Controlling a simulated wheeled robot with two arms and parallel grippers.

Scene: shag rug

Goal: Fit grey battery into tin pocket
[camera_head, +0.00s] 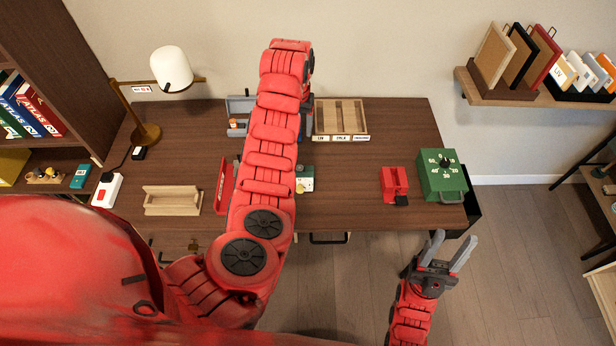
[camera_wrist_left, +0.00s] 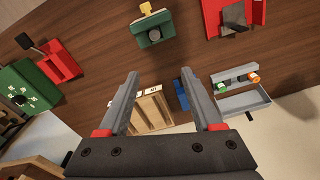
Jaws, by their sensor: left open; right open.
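The grey tin (camera_head: 240,103) stands open at the back of the desk, left of my left arm. In the left wrist view the tin (camera_wrist_left: 245,103) is at the right, with a green-banded cylinder (camera_wrist_left: 222,87) and an orange-ended cylinder (camera_wrist_left: 252,78) in its near section. I cannot make out a grey battery for certain. My left gripper (camera_wrist_left: 161,79) is open and empty above the desk, apart from the tin; in the head view its arm mostly hides it. My right gripper (camera_head: 446,250) is open and empty, off the desk's front right edge.
A labelled wooden tray (camera_head: 340,136) and a blue block (camera_wrist_left: 181,95) are near the left gripper. A green timer (camera_head: 441,174) and red holder (camera_head: 394,184) stand right, a wooden rack (camera_head: 172,208) and lamp (camera_head: 171,70) left. The desk's middle right is clear.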

